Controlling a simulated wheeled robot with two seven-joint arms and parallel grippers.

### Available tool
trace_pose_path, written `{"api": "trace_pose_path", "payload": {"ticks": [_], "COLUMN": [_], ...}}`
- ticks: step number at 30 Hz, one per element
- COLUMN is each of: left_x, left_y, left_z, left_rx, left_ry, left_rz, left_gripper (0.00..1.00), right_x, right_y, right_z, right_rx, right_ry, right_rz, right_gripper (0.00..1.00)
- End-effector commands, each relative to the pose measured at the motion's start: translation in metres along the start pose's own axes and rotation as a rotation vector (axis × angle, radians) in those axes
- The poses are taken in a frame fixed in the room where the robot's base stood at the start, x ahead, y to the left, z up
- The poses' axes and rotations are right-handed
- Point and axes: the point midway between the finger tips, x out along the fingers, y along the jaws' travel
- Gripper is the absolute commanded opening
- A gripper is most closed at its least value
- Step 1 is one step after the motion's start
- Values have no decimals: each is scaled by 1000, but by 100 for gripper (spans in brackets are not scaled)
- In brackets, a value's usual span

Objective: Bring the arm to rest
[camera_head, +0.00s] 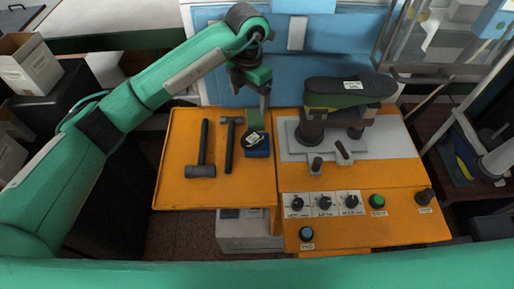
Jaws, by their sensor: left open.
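My left arm (165,80) is green and comes in from the left, bent over the far edge of an orange bench. I cannot tell whether the fingers touch anything. A green arm link, mine, crosses the bottom of the view; my right gripper does not show.
Two dark hammers (203,150) (230,143) lie on the orange bench (180,130). A dark shoe last (345,91) is mounted on a grey fixture at the right. A control panel with knobs (324,203) and buttons is in front. Boxes (28,65) stand at the far left.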

Motion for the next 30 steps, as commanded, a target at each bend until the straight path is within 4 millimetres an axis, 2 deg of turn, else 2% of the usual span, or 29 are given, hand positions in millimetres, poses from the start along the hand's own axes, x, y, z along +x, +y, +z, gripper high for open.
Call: {"api": "trace_pose_path", "payload": {"ticks": [6, 20, 23, 25, 28, 30], "left_x": [-12, -11, -4, 4, 7, 0], "left_y": [0, -3, -20, -44, -92, -125], "left_z": [0, 0, 4, 9, 17, 21], "left_rx": [0, 4, 27, 54, 86, 92], "left_ry": [1, -4, -45, -106, -232, -335], "left_rz": [0, -11, -85, -192, -413, -587], "left_gripper": [84, 84, 84, 84, 84, 84], "right_x": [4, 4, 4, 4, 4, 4], "right_y": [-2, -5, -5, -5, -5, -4], "right_z": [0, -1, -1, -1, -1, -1], "right_rx": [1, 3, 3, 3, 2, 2], "right_ry": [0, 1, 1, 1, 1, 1], "right_rz": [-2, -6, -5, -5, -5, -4], "right_gripper": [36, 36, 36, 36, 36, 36]}}
